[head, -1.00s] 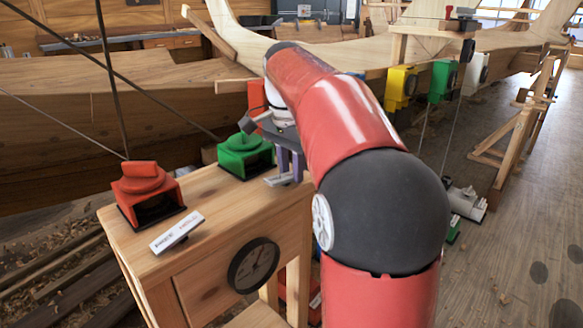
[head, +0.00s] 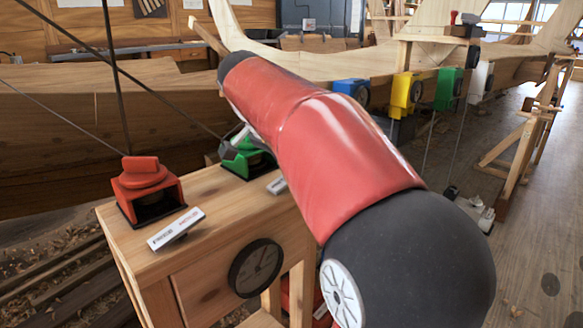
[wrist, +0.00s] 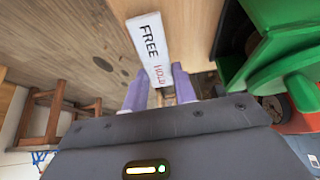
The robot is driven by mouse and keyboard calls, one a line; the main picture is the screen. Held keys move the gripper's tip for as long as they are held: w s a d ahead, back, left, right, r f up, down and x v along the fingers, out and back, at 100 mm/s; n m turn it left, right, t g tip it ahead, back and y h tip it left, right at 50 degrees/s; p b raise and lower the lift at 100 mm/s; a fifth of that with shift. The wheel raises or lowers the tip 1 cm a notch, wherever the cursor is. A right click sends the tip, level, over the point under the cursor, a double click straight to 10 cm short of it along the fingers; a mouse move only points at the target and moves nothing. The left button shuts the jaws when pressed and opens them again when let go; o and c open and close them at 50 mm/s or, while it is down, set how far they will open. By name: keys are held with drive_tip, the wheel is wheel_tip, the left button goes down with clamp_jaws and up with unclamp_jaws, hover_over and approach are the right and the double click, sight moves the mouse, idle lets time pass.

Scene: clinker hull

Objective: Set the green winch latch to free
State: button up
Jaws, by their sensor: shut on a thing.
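The green winch (head: 247,158) sits on the wooden stand, partly hidden behind my red arm. Its green body fills the right of the wrist view (wrist: 285,65). A white label plate reading FREE and HOLD (wrist: 153,42) lies just beyond my fingertips; HOLD is the end nearer them. A bit of this plate shows left of my arm in the head view (head: 277,185). My gripper (wrist: 160,88) has its two purple fingers on either side of a small part by the plate. It is shut on what seems to be the latch, which is hardly visible.
A red winch (head: 149,190) with its own label plate (head: 176,229) stands at the left of the wooden stand (head: 215,232). A dial (head: 256,268) is on the stand's front. Blue (head: 352,90), yellow (head: 403,93) and green boxes hang along the hull.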

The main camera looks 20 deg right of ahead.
sight(277, 185)
drive_tip(key=shift+c, duration=0.2)
drive_tip(key=o, duration=1)
drive_tip(key=p+v, duration=0.1)
drive_tip(key=v, duration=0.6)
drive_tip(key=shift+a+r, duration=0.2)
drive_tip(key=shift+r, duration=0.15)
drive_tip(key=s+a+f+n+t+y, duration=0.1)
drive_tip(key=s+a+f+n+y, duration=0.1)
drive_tip(key=s+f+n, duration=0.5)
drive_tip(key=s+a+f+n+t+y, duration=0.2)
drive_tip(key=s+f+n, duration=0.5)
drive_tip(key=s+f, duration=0.5)
wheel_tip(277, 185, down, 3)
drive_tip(key=shift+s+a+t+y, duration=0.35)
drive_tip(key=shift+a+y, duration=0.35)
drive_tip(key=shift+a, duration=0.2)
